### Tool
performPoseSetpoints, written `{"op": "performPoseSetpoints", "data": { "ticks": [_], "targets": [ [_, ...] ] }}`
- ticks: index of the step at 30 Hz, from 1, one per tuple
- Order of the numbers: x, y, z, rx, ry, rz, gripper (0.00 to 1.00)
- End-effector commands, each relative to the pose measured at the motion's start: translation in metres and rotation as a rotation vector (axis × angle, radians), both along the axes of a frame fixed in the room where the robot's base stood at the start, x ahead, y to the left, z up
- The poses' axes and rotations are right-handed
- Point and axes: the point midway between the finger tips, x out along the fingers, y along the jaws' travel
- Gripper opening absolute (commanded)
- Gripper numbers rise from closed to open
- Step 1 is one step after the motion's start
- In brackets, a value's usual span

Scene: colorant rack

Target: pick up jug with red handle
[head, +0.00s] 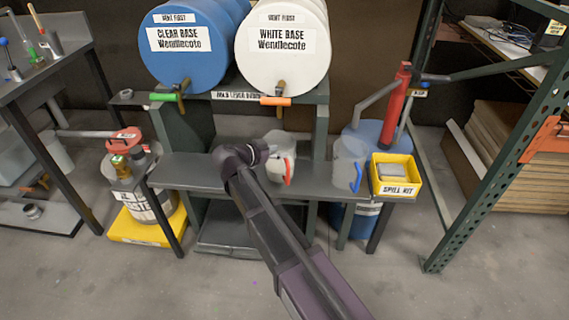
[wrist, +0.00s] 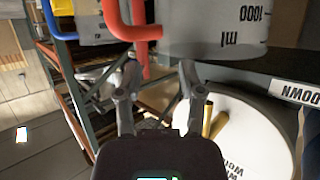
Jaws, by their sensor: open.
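The clear jug with the red handle (head: 283,147) stands on the grey shelf below the white drum, partly hidden by my arm. In the wrist view, its body with a printed ml scale (wrist: 215,30) fills the upper right. Its red handle (wrist: 128,28) shows at the top, just beyond my fingertips. My gripper (wrist: 158,72) is open, with its two fingers apart and nothing clearly held between them. Whether a finger touches the handle cannot be told. In the head view, my gripper is largely hidden at the end of my arm, beside the jug.
A similar jug with a blue handle (head: 349,163) stands to the right, then a yellow spill kit bin (head: 396,174). The blue drum (head: 186,48) and white drum (head: 283,55) lie above, their taps (head: 276,101) overhanging the shelf. A green rack post (head: 490,150) stands at right.

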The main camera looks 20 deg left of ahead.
Motion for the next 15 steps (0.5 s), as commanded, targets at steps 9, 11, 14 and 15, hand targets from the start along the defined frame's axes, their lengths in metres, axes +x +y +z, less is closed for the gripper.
{"op": "performPoseSetpoints", "data": {
  "ticks": [9, 11, 14, 15],
  "targets": [
    [0.0007, -0.0005, 0.0000, 0.000, 0.000, 0.000, 0.50],
    [0.0016, -0.0010, -0.0007, 0.000, 0.000, 0.000, 0.50],
    [0.0056, -0.0034, -0.0033, 0.000, 0.000, -0.001, 0.50],
    [0.0083, -0.0049, -0.0049, 0.000, 0.000, -0.002, 0.50]
  ]
}}
